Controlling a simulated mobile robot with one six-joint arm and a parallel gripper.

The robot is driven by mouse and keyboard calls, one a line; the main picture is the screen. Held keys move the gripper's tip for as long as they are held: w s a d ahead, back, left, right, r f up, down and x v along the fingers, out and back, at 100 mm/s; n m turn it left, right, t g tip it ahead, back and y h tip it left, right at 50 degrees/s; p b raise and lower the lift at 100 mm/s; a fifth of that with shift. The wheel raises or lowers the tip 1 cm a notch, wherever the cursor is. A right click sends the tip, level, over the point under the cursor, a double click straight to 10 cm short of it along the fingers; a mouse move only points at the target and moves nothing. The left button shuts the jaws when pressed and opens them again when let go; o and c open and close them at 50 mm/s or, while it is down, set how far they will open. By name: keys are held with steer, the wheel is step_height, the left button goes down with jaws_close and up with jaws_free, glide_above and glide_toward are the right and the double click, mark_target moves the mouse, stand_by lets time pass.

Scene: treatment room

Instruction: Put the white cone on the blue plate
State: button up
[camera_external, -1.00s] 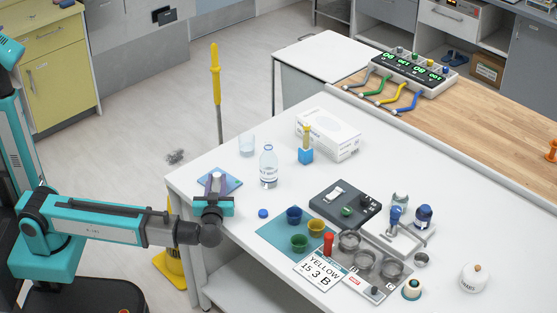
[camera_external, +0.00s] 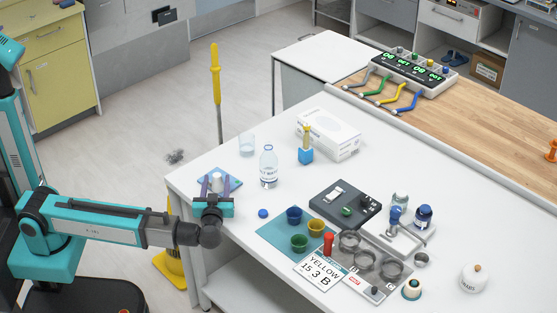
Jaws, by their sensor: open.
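The blue plate (camera_external: 235,182) is a flat square near the left corner of the white table. The small white cone (camera_external: 217,180) appears to stand on it, partly hidden by my gripper. My gripper (camera_external: 216,186) is at the near side of the plate, its two purple fingers spread apart, one on each side of the cone. The fingers look clear of the cone, though the view is too small to be certain.
A clear glass (camera_external: 247,145) and a plastic bottle (camera_external: 268,167) stand close behind and right of the plate. A teal mat (camera_external: 268,232) with coloured cups lies farther right.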

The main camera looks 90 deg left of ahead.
steer(key=d, duration=1.1)
steer(key=shift+d+b, duration=0.2)
steer(key=shift+b, duration=0.15)
steer(key=shift+w, duration=0.1)
steer(key=shift+w, duration=0.1)
